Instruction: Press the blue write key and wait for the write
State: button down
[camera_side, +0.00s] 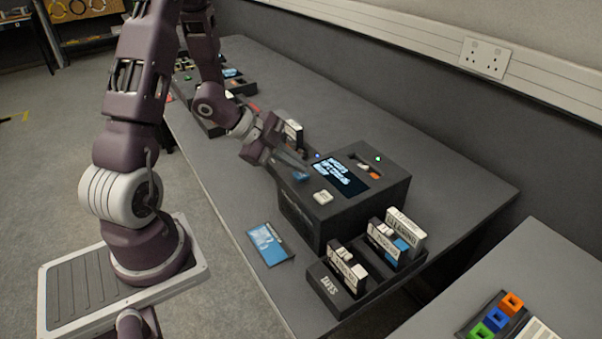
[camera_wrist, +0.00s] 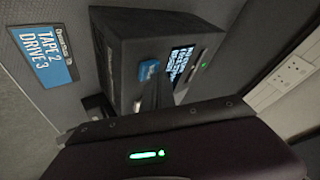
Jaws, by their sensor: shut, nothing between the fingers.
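The blue write key (camera_side: 301,177) is on the top of a dark tape drive box (camera_side: 385,195), near its left end. It also shows in the wrist view as a blue block (camera_wrist: 149,69). My gripper (camera_side: 305,167) is shut and empty, its fingertips right at the key from above. In the wrist view the fingers (camera_wrist: 157,92) point at the key. I cannot tell whether they touch it or whether the key is pressed down. A lit screen (camera_side: 343,178) on the drive's top shows blue-white text too small to read.
A white key (camera_side: 323,197) sits near the drive's front edge. A slot with an orange piece (camera_side: 369,171) is at its back. A blue card (camera_wrist: 43,55) reads "TAPE 2 DRIVE 3". A tape rack (camera_side: 338,287) stands in front, with tape cases (camera_side: 395,240) beside it.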

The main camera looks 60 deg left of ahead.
aim_at(297, 173)
jog(key=shift+f, duration=0.35)
dwell(0.3)
jog(key=shift+r, duration=0.9)
jog(key=shift+r, duration=2.5)
